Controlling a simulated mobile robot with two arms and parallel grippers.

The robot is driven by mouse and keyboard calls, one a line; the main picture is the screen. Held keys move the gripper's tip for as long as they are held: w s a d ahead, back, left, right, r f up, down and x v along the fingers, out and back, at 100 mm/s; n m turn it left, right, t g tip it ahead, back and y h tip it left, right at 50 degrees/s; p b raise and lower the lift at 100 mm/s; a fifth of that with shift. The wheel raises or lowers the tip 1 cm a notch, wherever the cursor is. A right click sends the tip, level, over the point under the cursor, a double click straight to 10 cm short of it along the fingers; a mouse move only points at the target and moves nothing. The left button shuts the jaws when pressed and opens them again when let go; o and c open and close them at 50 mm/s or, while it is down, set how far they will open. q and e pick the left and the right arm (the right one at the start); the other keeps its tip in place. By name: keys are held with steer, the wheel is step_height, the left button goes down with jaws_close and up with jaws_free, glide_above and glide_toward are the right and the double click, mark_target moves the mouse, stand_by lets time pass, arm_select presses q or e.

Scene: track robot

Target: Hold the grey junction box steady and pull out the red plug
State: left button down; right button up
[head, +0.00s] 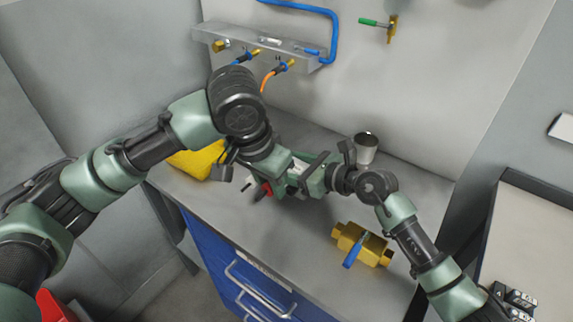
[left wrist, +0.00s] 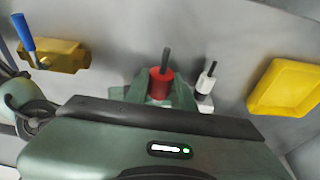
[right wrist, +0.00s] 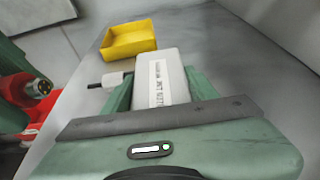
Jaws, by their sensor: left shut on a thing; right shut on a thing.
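The grey junction box (right wrist: 160,82) is pale, with a printed label. My right gripper (head: 305,172) is shut on it above the bench; in the right wrist view its fingers lie along both sides. My left gripper (left wrist: 158,92) is shut on the red plug (left wrist: 160,84), whose dark cable sticks up. In the right wrist view the red plug (right wrist: 16,90) stands apart from the box, with its metal contact end showing. A white plug (right wrist: 116,80) with a black cable sits in the box's side. In the head view my left gripper (head: 264,182) partly covers the red plug (head: 267,188).
A yellow bin (head: 200,160) stands at the left of the grey bench (head: 290,235). A brass valve with a blue handle (head: 362,247) lies at the front right. A metal cup (head: 367,147) stands behind. Hoses run to a wall manifold (head: 255,47).

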arm_select(q)
steer(key=shift+r, duration=0.2)
arm_select(e)
steer(key=shift+f, duration=0.1)
steer(key=o, duration=1.6)
